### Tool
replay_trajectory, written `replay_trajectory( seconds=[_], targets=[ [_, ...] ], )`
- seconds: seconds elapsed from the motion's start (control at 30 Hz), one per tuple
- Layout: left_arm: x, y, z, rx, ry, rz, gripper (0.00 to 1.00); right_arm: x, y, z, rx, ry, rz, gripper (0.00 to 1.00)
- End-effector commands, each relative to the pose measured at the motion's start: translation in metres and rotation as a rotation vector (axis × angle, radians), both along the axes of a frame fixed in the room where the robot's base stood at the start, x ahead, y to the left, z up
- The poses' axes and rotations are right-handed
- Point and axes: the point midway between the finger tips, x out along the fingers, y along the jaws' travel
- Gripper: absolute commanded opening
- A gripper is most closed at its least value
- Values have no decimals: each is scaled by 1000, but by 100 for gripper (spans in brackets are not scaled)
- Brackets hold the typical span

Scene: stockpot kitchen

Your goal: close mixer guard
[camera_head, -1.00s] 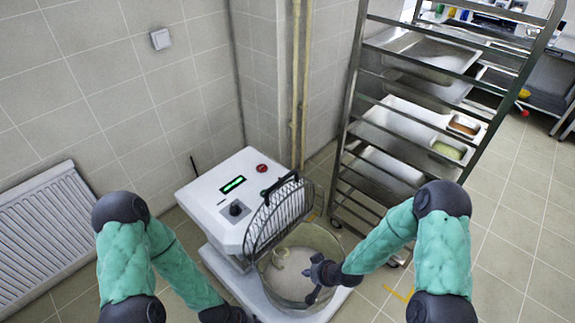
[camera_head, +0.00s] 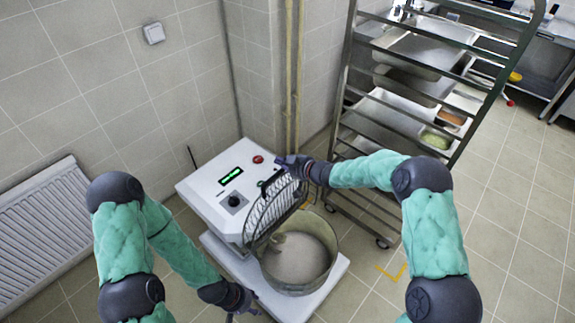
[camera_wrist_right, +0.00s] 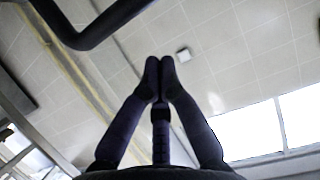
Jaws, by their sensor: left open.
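The mixer (camera_head: 222,187) is a white machine with a green display and a red button. Its wire guard (camera_head: 272,207) stands raised, tilted up against the machine's front, above the metal bowl (camera_head: 318,268). The bowl holds pale contents. My right gripper (camera_head: 285,160) is at the top of the guard, near its dark handle; contact cannot be told. In the right wrist view its fingertips (camera_wrist_right: 160,72) are together with nothing between them, and a dark bar (camera_wrist_right: 88,32) passes at upper left. My left gripper (camera_head: 243,303) is low, beside the mixer's base, open and empty.
A metal rack (camera_head: 400,120) with trays stands right of the mixer. A yellow pipe (camera_head: 293,80) runs up the wall corner behind. A radiator (camera_head: 48,240) is at the left wall. The floor at right is clear.

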Motion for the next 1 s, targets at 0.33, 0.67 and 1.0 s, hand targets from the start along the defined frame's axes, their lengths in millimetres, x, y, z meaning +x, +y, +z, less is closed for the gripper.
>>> replay_trajectory(
  seconds=[0.33,0.67,1.0],
  targets=[
    [0,0,-9,0,0,0,44,32,32,-20,0,0,0,0],
    [0,0,-15,0,0,0,44,12,10,-36,0,1,-4,0],
    [0,0,-15,0,0,0,44,7,7,-38,0,0,-2,0]
  ],
)
